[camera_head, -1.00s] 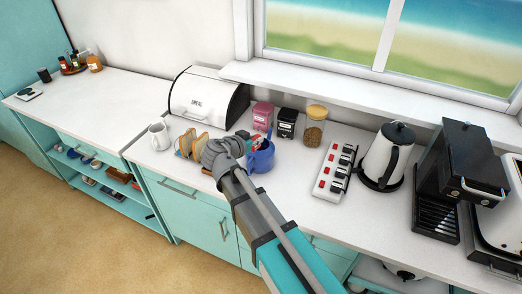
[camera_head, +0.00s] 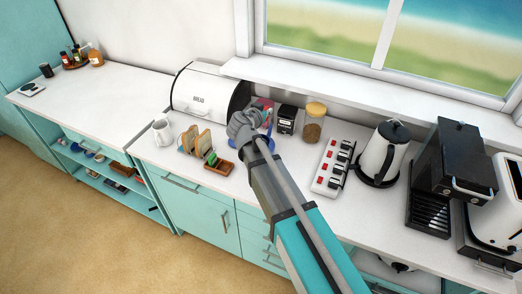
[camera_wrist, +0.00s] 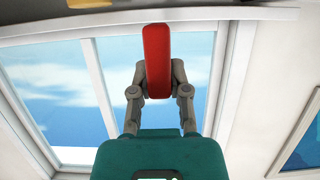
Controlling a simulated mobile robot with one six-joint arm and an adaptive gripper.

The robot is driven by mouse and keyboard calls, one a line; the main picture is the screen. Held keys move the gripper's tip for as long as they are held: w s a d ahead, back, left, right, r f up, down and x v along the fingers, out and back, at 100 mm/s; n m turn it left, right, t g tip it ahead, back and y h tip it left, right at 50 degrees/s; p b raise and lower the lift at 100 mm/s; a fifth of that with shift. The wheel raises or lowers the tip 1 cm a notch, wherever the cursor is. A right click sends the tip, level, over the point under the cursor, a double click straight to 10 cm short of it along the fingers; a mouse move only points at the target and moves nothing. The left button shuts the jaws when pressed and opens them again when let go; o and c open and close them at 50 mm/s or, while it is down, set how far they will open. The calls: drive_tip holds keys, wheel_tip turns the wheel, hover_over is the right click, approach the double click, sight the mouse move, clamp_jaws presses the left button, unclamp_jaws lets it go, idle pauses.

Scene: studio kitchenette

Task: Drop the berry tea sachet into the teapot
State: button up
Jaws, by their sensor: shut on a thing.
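My gripper (camera_head: 243,122) is raised over the back part of the counter. In the wrist view its two fingers (camera_wrist: 158,85) are shut on a red, flat, rounded thing (camera_wrist: 157,60), which looks like the berry tea sachet. The blue teapot (camera_head: 270,145) stands on the counter, mostly hidden behind my gripper and forearm in the head view. I cannot tell how the sachet lies relative to the teapot's opening. A small wooden tray (camera_head: 228,170) with green sachets (camera_head: 211,159) in it stands in front, to the left of my forearm.
A toast rack (camera_head: 188,143) and white mug (camera_head: 162,132) stand left of the tray. A white bread bin (camera_head: 204,93), pink canister (camera_head: 262,104), black canister (camera_head: 286,120) and glass jar (camera_head: 312,124) stand behind. A power strip (camera_head: 333,167) and kettle (camera_head: 384,153) stand at right.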

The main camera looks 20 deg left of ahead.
drive_tip(key=shift+f+b, duration=2.85)
drive_tip(key=shift+f, duration=0.15)
drive_tip(key=o, duration=0.7)
drive_tip(key=shift+o, duration=0.2)
